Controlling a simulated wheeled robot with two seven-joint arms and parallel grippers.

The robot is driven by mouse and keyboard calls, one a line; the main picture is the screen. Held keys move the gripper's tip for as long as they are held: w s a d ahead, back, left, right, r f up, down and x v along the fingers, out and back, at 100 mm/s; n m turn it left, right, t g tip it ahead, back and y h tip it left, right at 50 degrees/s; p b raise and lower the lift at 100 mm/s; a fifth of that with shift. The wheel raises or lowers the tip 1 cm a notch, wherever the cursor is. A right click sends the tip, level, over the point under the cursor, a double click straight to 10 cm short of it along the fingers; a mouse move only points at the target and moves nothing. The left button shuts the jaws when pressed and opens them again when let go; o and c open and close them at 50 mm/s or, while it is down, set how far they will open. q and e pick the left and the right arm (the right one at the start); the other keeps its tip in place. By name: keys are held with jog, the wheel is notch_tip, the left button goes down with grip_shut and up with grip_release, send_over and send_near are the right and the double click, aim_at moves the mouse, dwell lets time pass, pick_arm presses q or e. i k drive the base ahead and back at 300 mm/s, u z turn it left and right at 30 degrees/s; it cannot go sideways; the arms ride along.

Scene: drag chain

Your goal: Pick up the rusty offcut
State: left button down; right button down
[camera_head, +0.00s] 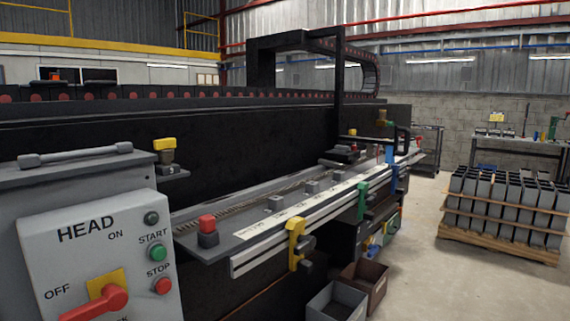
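I cannot make out a rusty offcut in the head view. A brown open bin (377,293) stands low beside the machine, with its inside dark. A grey open bin (317,305) stands in front of it, cut off by the bottom edge, and I cannot tell what lies in it. Neither of my grippers is in view.
A long black machine (220,135) with a rail bed (240,240) fills the left and middle. Its control box (105,245) is close at left. Clamps, one yellow (296,240), jut from the rail. A loaded pallet (490,247) stands right. The floor (440,290) between is clear.

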aim_at(331, 164)
jog(key=u, duration=0.05)
jog(key=i, duration=0.55)
jog(key=z, duration=1.7)
jog(key=i, duration=2.3)
jog(key=u, duration=2.35)
